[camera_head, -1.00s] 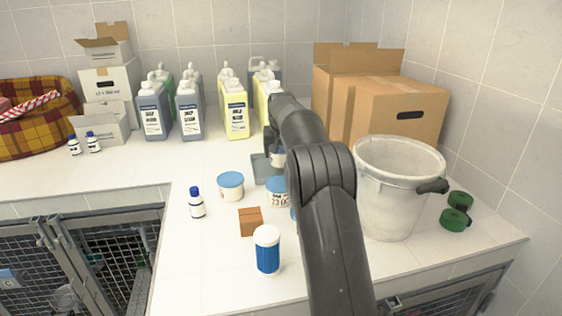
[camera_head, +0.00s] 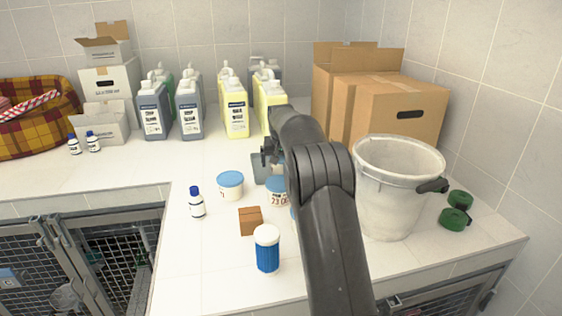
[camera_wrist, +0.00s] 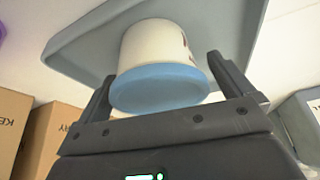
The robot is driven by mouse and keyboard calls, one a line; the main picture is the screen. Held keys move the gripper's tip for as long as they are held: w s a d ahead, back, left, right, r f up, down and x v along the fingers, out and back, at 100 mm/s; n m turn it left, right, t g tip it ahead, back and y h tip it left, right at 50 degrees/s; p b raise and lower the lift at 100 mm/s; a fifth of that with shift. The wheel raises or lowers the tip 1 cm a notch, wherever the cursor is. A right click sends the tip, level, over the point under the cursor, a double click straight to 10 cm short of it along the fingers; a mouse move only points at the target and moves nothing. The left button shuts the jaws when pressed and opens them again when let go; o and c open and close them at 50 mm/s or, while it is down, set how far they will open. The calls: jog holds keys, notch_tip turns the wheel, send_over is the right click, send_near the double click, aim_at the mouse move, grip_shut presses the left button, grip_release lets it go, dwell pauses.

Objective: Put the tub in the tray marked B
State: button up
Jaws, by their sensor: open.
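In the wrist view a white tub with a blue lid (camera_wrist: 160,88) stands on a grey tray (camera_wrist: 232,28). My gripper (camera_wrist: 161,70) is open, with one finger on each side of the tub; whether they touch it is unclear. In the head view the grey tray (camera_head: 260,170) lies partly behind my arm, and my gripper (camera_head: 269,153) is over its far side. The tub on it is largely hidden there. No letter is readable on the tray. Two other blue-lidded white tubs stand nearer, one at left (camera_head: 230,187) and one beside my arm (camera_head: 277,191).
A small brown box (camera_head: 250,221), a blue bottle with a white lid (camera_head: 267,249) and a small white bottle (camera_head: 197,204) stand in front. Several jugs (camera_head: 235,110) line the back. A white bucket (camera_head: 390,205) and cardboard boxes (camera_head: 400,110) are right. The counter's left is fairly clear.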

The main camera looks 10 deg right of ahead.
jog(key=shift+r, duration=0.15)
jog(key=v, duration=1.2)
jog(key=shift+s, duration=0.1)
jog(key=s+a+r+n, duration=0.1)
jog(key=s+r, duration=0.2)
jog(key=s, duration=0.9)
jog(key=s+a+r, duration=0.2)
jog(key=s+r, duration=0.2)
jog(key=s, duration=0.9)
jog(key=s+a+f, duration=0.1)
jog(key=s+f, duration=0.4)
jog(key=s, duration=0.7)
jog(key=s+a+f+n+t, duration=0.1)
jog(key=s+f, duration=0.5)
jog(key=s, duration=0.6)
jog(key=shift+s+y, duration=0.25)
jog(key=shift+y, duration=0.15)
